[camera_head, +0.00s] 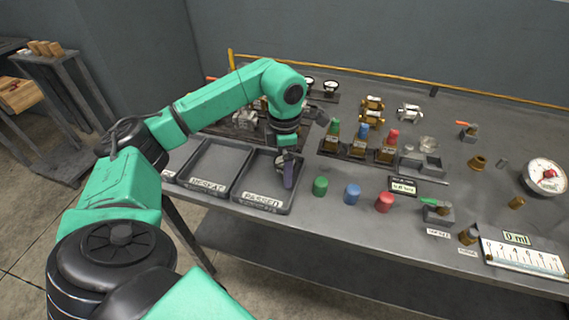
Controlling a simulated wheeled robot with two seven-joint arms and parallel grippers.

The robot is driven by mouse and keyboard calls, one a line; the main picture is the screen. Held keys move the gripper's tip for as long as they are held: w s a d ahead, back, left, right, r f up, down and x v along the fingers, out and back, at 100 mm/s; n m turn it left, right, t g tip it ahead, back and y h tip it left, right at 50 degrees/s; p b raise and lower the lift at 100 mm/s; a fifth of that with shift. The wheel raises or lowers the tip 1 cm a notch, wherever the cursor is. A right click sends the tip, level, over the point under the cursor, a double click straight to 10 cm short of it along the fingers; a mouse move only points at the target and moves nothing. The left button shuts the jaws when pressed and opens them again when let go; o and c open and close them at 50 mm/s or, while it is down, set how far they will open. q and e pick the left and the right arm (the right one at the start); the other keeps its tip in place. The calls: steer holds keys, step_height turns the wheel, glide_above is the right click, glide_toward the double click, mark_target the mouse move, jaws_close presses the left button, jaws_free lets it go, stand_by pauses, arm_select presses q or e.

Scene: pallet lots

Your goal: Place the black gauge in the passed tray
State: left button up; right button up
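The passed tray (264,207) is a dark, shallow tray at the front left of the bench, with its label on the front rim. My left gripper (287,170) points down over its right part. A small dark shape shows at the fingertips, but I cannot tell whether it is a finger or a held gauge. Two small white-faced gauges with dark rims, a left one (309,83) and a right one (331,87), stand at the back, partly behind my arm. My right gripper is out of view.
A second labelled tray (186,172) lies left of the passed tray. Green (320,186), blue (352,194) and red (384,202) caps stand to its right. Bottles (359,145) in a rack are behind them.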

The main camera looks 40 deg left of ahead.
arm_select(q)
steer(key=shift+r, duration=0.1)
steer(key=shift+r, duration=0.25)
step_height(320, 180, up, 5)
steer(key=shift+w+r, duration=0.1)
step_height(320, 180, up, 6)
steer(key=p, duration=0.2)
steer(key=shift+r, duration=0.25)
